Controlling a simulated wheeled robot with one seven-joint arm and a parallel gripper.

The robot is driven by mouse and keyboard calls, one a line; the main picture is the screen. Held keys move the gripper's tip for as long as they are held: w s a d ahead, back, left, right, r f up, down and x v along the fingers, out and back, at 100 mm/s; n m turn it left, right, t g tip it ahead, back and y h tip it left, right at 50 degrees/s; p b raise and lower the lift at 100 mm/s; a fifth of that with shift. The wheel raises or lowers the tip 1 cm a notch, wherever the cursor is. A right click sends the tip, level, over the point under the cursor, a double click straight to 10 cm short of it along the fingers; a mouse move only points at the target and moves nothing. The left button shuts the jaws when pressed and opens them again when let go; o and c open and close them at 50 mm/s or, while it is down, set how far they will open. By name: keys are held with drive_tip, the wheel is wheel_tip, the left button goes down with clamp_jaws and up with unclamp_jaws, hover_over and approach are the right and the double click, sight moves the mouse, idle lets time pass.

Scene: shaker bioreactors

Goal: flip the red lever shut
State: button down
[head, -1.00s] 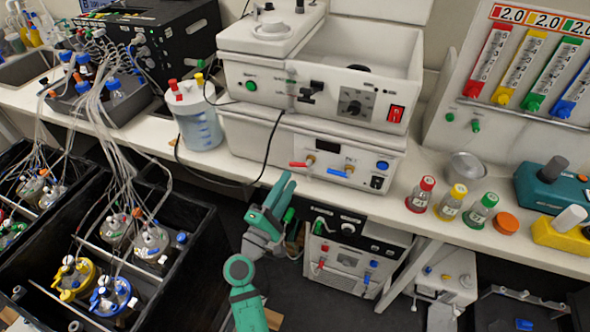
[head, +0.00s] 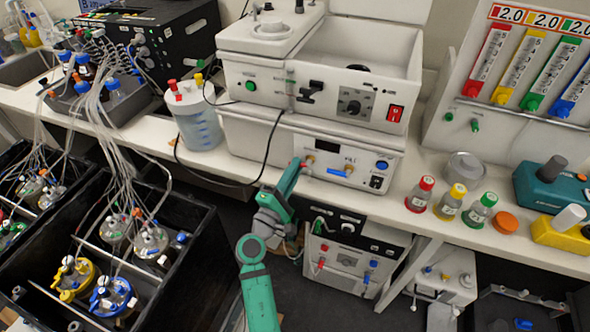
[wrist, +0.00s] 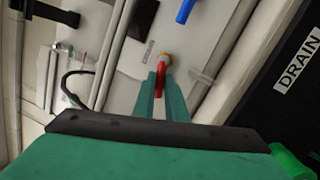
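The red lever (wrist: 159,80) sits on a brass pivot on the front of the white lower unit. In the wrist view it lies between the two green fingertips of my gripper (wrist: 161,92). The fingers are close together around the lever; I cannot tell whether they press on it. In the head view my gripper (head: 298,168) reaches up to the unit's front, and its fingers hide most of the lever. A blue lever (head: 337,172) lies to the right on the same panel and also shows in the wrist view (wrist: 185,11).
The white unit (head: 255,137) carries another white device (head: 365,85). A black-topped unit (head: 365,232) stands below the bench, near my gripper. A black cable (head: 262,165) hangs left of it. Several capped bottles stand on the bench to the right.

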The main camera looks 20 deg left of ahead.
drive_tip(key=shift+r+m+g+h, duration=0.15)
drive_tip(key=shift+r+m+h, duration=0.15)
drive_tip(key=shift+m, duration=0.7)
drive_tip(key=shift+r+m+g+h, duration=0.2)
drive_tip(key=shift+m+h, duration=0.2)
drive_tip(key=shift+m, duration=0.6)
drive_tip(key=c, duration=1.8)
unclamp_jaws()
drive_tip(key=shift+w, duration=0.1)
drive_tip(key=v, duration=1.1)
drive_tip(key=shift+w, duration=0.1)
